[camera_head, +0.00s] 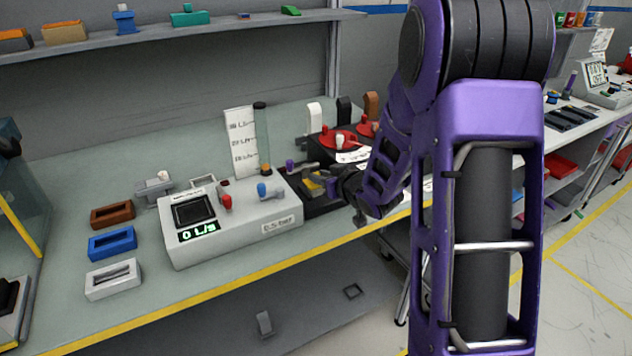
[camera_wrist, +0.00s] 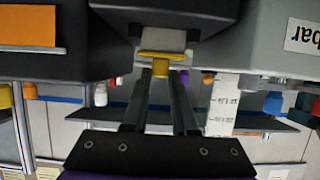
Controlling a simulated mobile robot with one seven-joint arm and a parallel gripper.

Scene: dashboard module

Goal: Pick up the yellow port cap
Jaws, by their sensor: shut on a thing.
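The yellow port cap (camera_wrist: 160,60) is at the top centre of the wrist view, with a wide flange and a narrower stub. My gripper (camera_wrist: 161,74) has its two fingers closed on the cap's stub. The flange lies close against a grey block, and I cannot tell whether they touch. In the head view my gripper (camera_head: 318,178) is at the dark module to the right of the grey console, and only a small patch of yellow (camera_head: 313,184) shows there.
The grey console (camera_head: 288,236) with a green readout, red knob and blue knob stands just left of my gripper. A clear tube (camera_head: 263,140) rises behind it. Red discs (camera_head: 336,140) with upright parts lie behind my gripper. Brown, blue and white trays (camera_head: 113,278) sit at left.

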